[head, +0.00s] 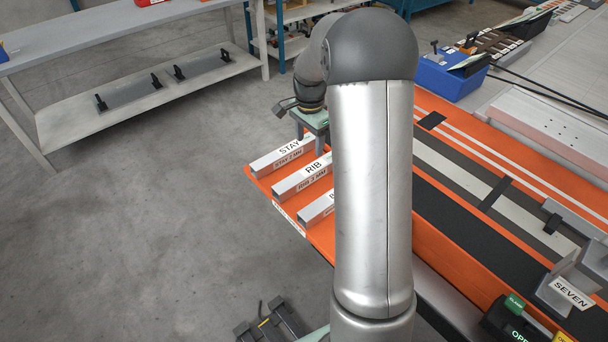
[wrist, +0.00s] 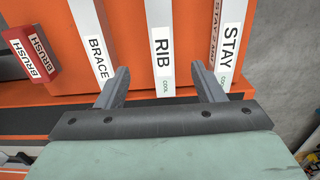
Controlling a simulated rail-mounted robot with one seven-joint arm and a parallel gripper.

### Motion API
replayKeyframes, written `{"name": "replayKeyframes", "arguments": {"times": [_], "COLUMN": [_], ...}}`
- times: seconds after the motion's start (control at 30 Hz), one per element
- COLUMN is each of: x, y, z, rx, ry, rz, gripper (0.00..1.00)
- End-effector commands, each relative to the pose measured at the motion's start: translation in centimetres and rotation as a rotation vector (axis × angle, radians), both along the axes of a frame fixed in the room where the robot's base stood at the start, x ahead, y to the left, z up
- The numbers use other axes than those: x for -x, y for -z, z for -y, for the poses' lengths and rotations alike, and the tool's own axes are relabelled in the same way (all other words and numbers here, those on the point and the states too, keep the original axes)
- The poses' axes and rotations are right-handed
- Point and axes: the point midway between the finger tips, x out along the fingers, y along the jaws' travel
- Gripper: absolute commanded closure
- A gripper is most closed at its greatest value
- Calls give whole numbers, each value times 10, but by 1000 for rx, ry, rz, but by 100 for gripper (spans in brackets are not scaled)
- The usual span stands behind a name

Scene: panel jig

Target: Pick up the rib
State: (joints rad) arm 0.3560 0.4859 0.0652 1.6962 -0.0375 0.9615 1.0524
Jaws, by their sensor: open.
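The rib (head: 303,182) is a light grey bar with a white label reading RIB. In the head view it lies on the orange panel's left end, between the bar labelled STAY (head: 283,157) and a third bar (head: 317,208), partly hidden by my arm. In the wrist view the rib (wrist: 160,30) runs up the picture between the bars labelled BRACE (wrist: 88,35) and STAY (wrist: 231,40). My gripper (wrist: 165,82) is open and empty, its fingers on either side of the rib's near end. I cannot tell how high it is above it.
A red block labelled BRUSH (wrist: 30,53) lies left of the brace. A blue bin (head: 447,76) stands at the back right, and a grey bench (head: 130,35) stands at the back left.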

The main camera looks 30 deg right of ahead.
Motion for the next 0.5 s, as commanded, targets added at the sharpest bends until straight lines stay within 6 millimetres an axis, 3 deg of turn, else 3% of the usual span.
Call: {"name": "replayKeyframes", "arguments": {"times": [0.2,0.5], "x": [1,0], "y": [42,66], "z": [0,0], "rx": [-1,-1], "ry": [-1,-1], "rz": [-2,-2], "gripper": [38,38]}}
